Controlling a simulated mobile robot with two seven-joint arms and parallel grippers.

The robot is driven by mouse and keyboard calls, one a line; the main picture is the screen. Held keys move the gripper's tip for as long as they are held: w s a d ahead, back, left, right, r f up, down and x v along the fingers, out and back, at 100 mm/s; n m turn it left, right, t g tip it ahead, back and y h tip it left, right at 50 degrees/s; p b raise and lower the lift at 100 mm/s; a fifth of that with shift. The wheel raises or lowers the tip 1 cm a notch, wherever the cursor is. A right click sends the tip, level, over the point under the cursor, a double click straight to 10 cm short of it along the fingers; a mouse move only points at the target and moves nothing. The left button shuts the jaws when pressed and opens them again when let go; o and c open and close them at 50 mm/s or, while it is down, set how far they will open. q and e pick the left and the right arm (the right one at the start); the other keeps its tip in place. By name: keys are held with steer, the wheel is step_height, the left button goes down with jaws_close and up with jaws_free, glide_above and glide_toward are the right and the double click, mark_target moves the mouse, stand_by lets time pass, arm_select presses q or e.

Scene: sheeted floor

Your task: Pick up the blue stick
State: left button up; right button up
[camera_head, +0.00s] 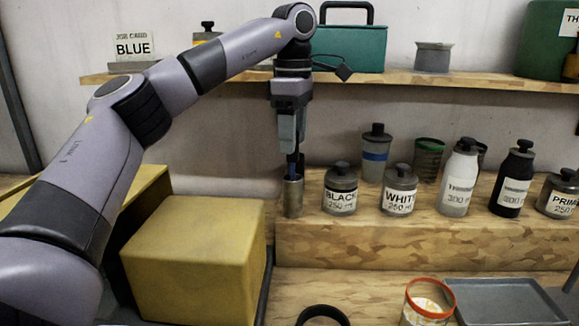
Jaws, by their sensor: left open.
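The blue stick (291,168) stands in a narrow grey metal cup (293,198) at the left end of the raised wooden step. Only a short blue part shows above the cup's rim; the rest is hidden by the cup and the gripper. My left gripper (293,156) points straight down right over the cup, with its fingertips around or just in front of the stick's top. It is open; I cannot tell whether a finger touches the stick. My right gripper is not in view.
A black-paint jar (340,198) and a white-paint jar (400,202) stand just right of the cup, with several bottles beyond. A yellow box (196,262) is at front left. A shelf (450,81) with a teal case (349,49) runs behind. A red-rimmed cup (428,305) stands in front.

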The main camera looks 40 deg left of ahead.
mark_target(293, 159)
arm_select(q)
step_height(293, 159, down, 4)
steer(key=shift+r, duration=0.2)
jaws_close()
step_height(293, 159, up, 9)
steer(key=shift+r+p, duration=0.15)
steer(key=shift+p, duration=1.05)
steer(key=shift+r, duration=0.4)
steer(key=c, duration=1)
jaws_free()
